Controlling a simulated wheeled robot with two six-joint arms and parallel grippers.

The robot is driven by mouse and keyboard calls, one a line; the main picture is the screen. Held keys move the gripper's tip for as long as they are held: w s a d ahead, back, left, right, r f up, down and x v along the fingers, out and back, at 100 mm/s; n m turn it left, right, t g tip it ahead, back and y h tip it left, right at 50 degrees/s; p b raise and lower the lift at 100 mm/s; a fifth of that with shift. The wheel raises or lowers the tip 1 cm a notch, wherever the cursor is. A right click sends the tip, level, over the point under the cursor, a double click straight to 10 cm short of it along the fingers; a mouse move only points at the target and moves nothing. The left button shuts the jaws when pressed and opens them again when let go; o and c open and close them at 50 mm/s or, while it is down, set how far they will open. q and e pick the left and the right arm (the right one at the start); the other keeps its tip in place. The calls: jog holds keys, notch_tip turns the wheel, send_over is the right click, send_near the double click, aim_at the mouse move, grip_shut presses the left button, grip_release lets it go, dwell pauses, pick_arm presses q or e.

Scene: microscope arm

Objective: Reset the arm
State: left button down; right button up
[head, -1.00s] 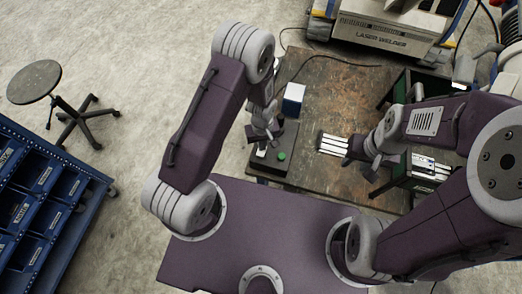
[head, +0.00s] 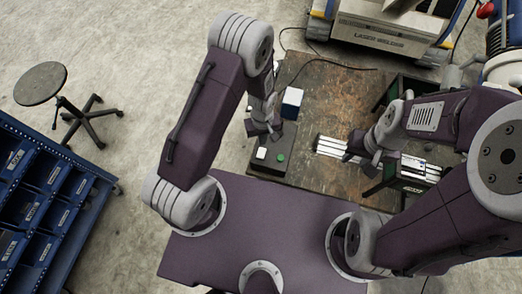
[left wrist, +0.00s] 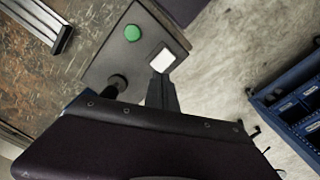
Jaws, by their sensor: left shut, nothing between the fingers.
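A dark flat base (head: 290,143) with a green button (head: 281,157) and a white square (head: 261,153) stands at the table's near left edge. In the left wrist view the base (left wrist: 108,60) also shows a black knob (left wrist: 117,82). My left gripper (head: 268,128) is over the base, partly hidden by its own arm. In the left wrist view its dark fingers (left wrist: 161,85) are together and empty, their tips by the white square (left wrist: 162,59); I cannot tell whether they touch it. My right gripper (head: 357,150) is by pale bars; its jaws are unclear.
The brown table (head: 325,90) has bare room behind the base. A blue and white box (head: 291,102) stands behind it. Pale metal bars (head: 328,144) and dark bins (head: 402,172) lie right. A laser welder (head: 385,38) is at the back; a blue drawer rack (head: 45,200) stands left.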

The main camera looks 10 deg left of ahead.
pick_arm(q)
jog(key=shift+f, duration=0.15)
jog(key=w+a+r+n+t+b, duration=0.1)
jog(key=w+a+r+t+b, duration=0.3)
jog(key=b, duration=0.6)
jog(key=s+a+r+m+g+b, duration=0.2)
jog(key=s+m, duration=0.4)
jog(key=s, duration=0.6)
jog(key=shift+a+g, duration=0.4)
jog(key=shift+a, duration=0.25)
jog(key=shift+s, duration=0.2)
